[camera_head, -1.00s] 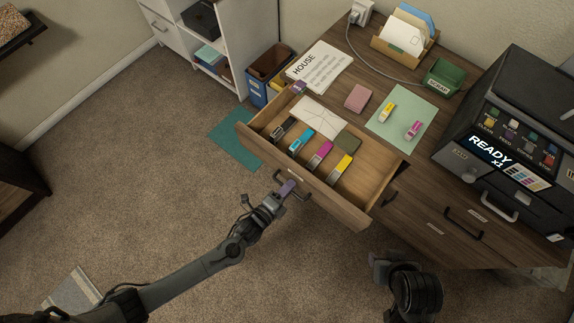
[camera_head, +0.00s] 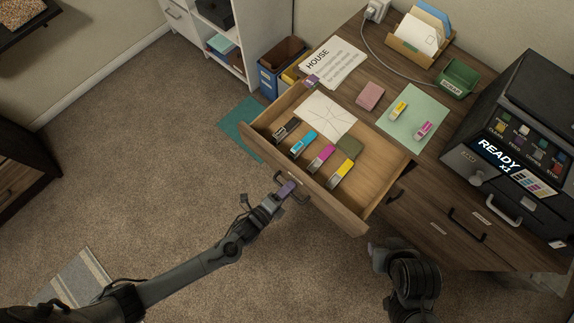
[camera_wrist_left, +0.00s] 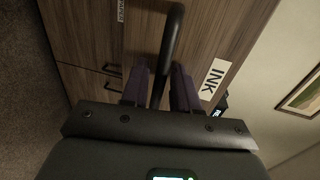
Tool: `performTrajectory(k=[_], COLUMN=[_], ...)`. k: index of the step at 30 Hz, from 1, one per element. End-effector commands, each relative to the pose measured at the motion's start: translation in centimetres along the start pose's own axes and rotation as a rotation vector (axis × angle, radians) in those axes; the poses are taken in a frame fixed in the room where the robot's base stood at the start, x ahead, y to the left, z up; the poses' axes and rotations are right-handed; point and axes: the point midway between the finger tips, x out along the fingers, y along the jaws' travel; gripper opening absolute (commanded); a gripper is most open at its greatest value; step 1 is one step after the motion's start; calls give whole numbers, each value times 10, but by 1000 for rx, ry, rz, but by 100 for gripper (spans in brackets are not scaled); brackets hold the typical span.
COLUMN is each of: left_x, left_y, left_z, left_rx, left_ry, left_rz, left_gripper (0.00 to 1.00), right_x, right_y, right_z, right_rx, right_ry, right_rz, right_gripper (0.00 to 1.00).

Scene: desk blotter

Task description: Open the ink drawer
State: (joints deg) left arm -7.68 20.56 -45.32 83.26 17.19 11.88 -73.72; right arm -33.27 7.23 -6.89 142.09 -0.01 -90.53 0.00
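The ink drawer (camera_head: 330,205) is pulled out from the wooden desk, with its inside showing. In the left wrist view, a white INK label (camera_wrist_left: 214,78) is on its front beside the dark bar handle (camera_wrist_left: 172,38). My left gripper (camera_head: 286,188) is at the handle, with its purple fingers on both sides of the bar, apparently closed on it. Black, cyan, magenta (camera_head: 321,157) and yellow (camera_head: 341,173) cartridges, a white sheet and an olive block lie in the drawer. My right gripper (camera_head: 376,250) is low near the desk's front; its fingers are unclear.
A printer (camera_head: 510,160) reading READY stands on the desk's right. Papers, a pink block (camera_head: 370,95), a green mat (camera_head: 405,130) with two small cartridges and a green bin (camera_head: 458,80) are on the desktop. Open carpet lies before the drawer.

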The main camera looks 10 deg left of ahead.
Motion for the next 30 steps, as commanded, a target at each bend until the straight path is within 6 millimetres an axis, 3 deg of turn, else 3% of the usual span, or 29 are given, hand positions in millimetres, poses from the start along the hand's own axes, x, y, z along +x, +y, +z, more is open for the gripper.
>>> performTrajectory(k=[10, 24, 30], left_x=[-12, -87, -104], left_y=[0, 0, 0], left_z=[0, 0, 0], left_rx=[0, 0, 0], left_ry=[1, 0, 0], left_rz=[2, 3, 0], left_gripper=[29, 29, 29], right_x=[-4, -19, -21], right_y=[0, -1, -1], right_z=[-1, -7, -8], right_rx=[3, 9, 9], right_ry=[0, 2, 2], right_rz=[-2, -7, -7], right_gripper=[43, 43, 43])
